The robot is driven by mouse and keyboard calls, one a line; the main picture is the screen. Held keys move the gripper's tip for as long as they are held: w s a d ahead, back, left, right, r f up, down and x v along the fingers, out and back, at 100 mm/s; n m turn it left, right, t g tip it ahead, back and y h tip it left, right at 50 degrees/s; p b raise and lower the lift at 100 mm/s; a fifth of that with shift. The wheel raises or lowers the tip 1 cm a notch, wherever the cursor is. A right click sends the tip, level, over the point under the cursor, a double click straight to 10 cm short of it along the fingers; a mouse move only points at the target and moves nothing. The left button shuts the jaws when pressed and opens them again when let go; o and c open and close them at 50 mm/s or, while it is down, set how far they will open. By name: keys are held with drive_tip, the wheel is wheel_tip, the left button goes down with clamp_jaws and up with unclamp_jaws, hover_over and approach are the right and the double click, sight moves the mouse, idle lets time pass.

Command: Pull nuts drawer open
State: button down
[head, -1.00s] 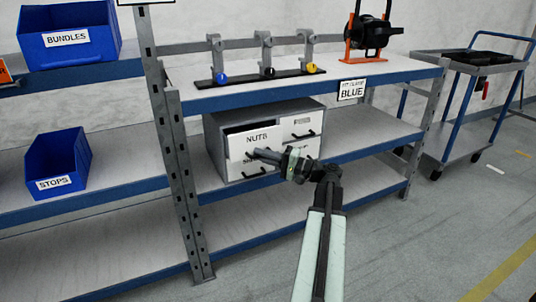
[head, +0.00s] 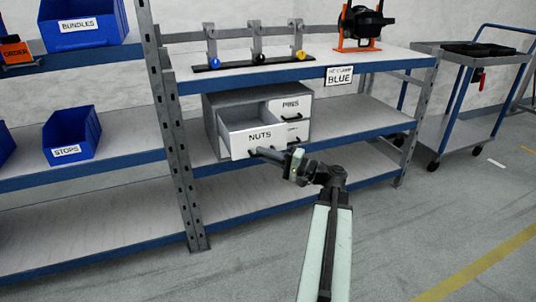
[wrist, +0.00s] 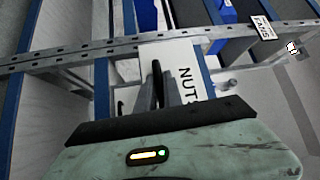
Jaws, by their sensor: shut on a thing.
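The nuts drawer (head: 238,145) is the upper left drawer of a grey cabinet (head: 209,127) on the middle shelf. It is pulled well out, and its open inside shows from above. Its white front with the NUTS label also shows in the wrist view (wrist: 185,60). My gripper (head: 257,152) is at the front of this drawer, shut on its handle. In the wrist view the dark handle (wrist: 157,80) stands between the fingers. The pins drawer (head: 290,106) beside it is closed. The lower drawers are mostly hidden.
A steel upright (head: 172,130) stands left of the cabinet. Blue bins labelled STOPS (head: 70,137) and BUNDLES (head: 82,25) sit on the left shelves. A trolley (head: 465,100) is at right. Floor at front right is clear.

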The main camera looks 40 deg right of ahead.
drive_tip(key=shift+a, duration=0.2)
drive_tip(key=c, duration=1.8)
unclamp_jaws()
drive_tip(key=shift+o, duration=0.2)
drive_tip(key=shift+s+d, duration=0.15)
drive_tip(key=shift+d, duration=0.05)
drive_tip(key=b+v, duration=0.1)
drive_tip(key=v, duration=0.6)
drive_tip(key=shift+s, duration=0.25)
drive_tip(key=shift+d, duration=0.1)
